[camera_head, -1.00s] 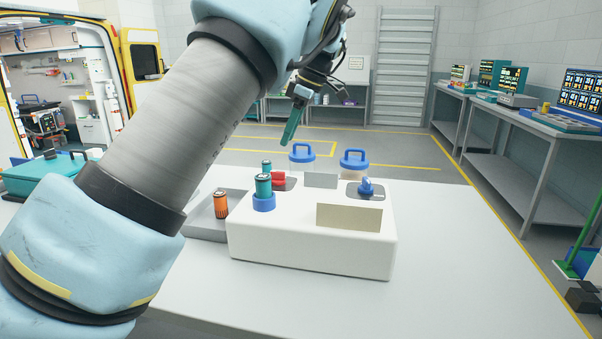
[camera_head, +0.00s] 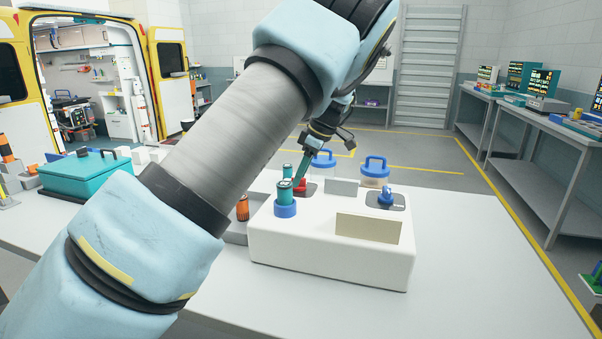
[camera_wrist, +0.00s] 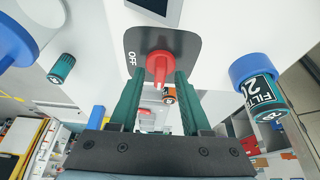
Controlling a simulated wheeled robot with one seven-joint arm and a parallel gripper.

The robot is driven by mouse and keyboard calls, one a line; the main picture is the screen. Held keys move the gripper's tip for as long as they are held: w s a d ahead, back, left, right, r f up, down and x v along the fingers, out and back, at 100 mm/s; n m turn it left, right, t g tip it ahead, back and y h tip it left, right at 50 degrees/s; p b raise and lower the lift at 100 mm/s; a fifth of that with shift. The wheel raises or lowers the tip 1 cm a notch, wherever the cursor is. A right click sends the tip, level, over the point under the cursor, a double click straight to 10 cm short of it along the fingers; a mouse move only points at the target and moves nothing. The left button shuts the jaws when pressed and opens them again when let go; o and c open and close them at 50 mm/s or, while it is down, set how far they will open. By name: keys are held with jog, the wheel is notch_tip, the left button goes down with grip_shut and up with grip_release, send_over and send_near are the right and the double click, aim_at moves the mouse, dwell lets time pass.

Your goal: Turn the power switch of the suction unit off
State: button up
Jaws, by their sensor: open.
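The suction unit (camera_head: 330,262) is a white box on the table. Its red power switch (camera_wrist: 158,68) sits on a dark plate (camera_wrist: 141,38) marked OFF on the left in the wrist view. The switch's bar stands roughly upright in that picture. In the head view the red switch (camera_head: 301,187) is partly hidden behind a teal filter and my fingers. My gripper (camera_wrist: 159,77) is open, with its teal fingertips on either side of the switch. I cannot tell whether they touch it. In the head view my gripper (camera_head: 297,182) reaches down from behind the unit.
A teal filter (camera_head: 285,194) in a blue socket stands close in front of the switch. A blue knob (camera_head: 386,195), a blue-handled canister (camera_head: 375,170) and an upright panel (camera_head: 368,228) are to the right. An orange cartridge (camera_head: 242,208) is at left. The table's right side is clear.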

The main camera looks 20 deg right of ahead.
grip_shut()
dwell(0.3)
dwell(0.3)
